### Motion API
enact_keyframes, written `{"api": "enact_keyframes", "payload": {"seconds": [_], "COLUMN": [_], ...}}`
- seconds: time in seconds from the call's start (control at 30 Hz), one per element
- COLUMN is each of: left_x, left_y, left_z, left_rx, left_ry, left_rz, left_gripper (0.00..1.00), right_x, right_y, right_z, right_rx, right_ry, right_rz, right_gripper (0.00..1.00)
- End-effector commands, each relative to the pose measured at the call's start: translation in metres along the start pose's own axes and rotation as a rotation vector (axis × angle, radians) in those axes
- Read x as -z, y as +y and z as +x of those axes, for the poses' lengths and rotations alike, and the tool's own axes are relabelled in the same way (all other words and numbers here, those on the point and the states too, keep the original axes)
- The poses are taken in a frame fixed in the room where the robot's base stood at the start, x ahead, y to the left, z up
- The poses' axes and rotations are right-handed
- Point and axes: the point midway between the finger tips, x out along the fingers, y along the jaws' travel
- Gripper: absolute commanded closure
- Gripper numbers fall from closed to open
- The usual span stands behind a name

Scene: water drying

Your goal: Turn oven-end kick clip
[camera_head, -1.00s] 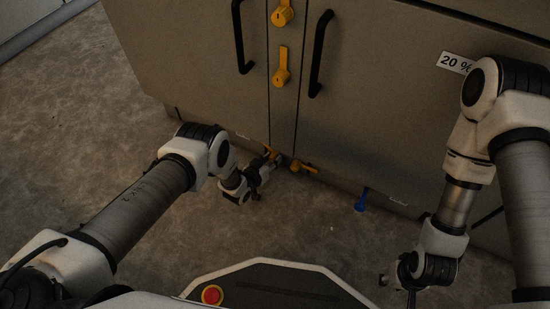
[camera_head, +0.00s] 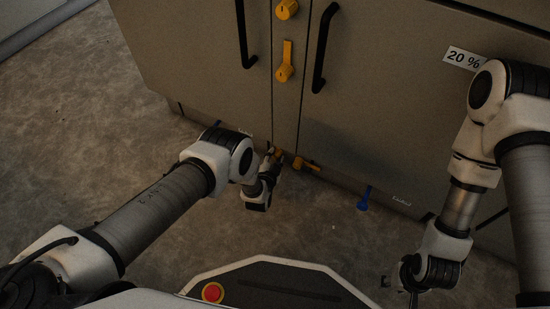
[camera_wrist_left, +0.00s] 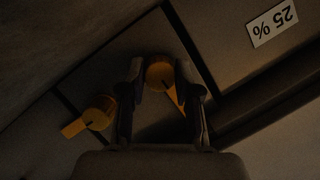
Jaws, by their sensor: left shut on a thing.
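Two yellow kick clips sit low on the cabinet front. In the head view my left gripper (camera_head: 272,160) is at the left clip (camera_head: 279,152), which it partly hides. In the left wrist view that clip (camera_wrist_left: 160,74) is between the two fingers of my left gripper (camera_wrist_left: 160,85), shut on it, with its lever slanting down and right. The other clip (camera_head: 306,163) is just to the right in the head view; it also shows in the left wrist view (camera_wrist_left: 97,113), outside the fingers. My right gripper (camera_head: 402,283) hangs low at the right, apart from everything; its fingers are unclear.
A blue lever (camera_head: 364,198) sits low on the cabinet, right of the clips. Two more yellow latches (camera_head: 285,62) and black door handles (camera_head: 325,48) are higher up. A "20 %" label (camera_head: 464,58) is at the right. The grey floor (camera_head: 130,150) is clear at the left.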

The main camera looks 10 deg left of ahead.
Motion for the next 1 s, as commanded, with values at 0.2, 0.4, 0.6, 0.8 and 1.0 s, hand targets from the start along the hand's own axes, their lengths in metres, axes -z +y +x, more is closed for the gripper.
{"api": "enact_keyframes", "payload": {"seconds": [0.2, 0.4, 0.6, 0.8, 1.0], "left_x": [0.0029, 0.0034, 0.0037, 0.0029, 0.0015], "left_y": [-0.0017, -0.0020, -0.0021, -0.0014, -0.0008], "left_z": [0.0024, 0.0023, 0.0024, 0.0018, 0.0010], "left_rx": [0.025, 0.030, 0.030, 0.028, 0.027], "left_ry": [0.008, 0.008, 0.009, 0.007, 0.004], "left_rz": [0.052, 0.063, 0.063, 0.063, 0.062], "left_gripper": [1.00, 1.00, 1.00, 0.43, 0.43], "right_x": [0.0002, 0.0003, 0.0003, 0.0002, 0.0002], "right_y": [0.0001, 0.0001, 0.0001, 0.0001, 0.0001], "right_z": [0.0031, 0.0032, 0.0031, 0.0031, 0.0030], "right_rx": [0.000, 0.000, 0.000, 0.000, 0.000], "right_ry": [0.001, 0.001, 0.001, 0.001, 0.000], "right_rz": [0.001, 0.001, 0.001, 0.001, 0.001], "right_gripper": [0.60, 0.60, 0.60, 0.60, 0.60]}}
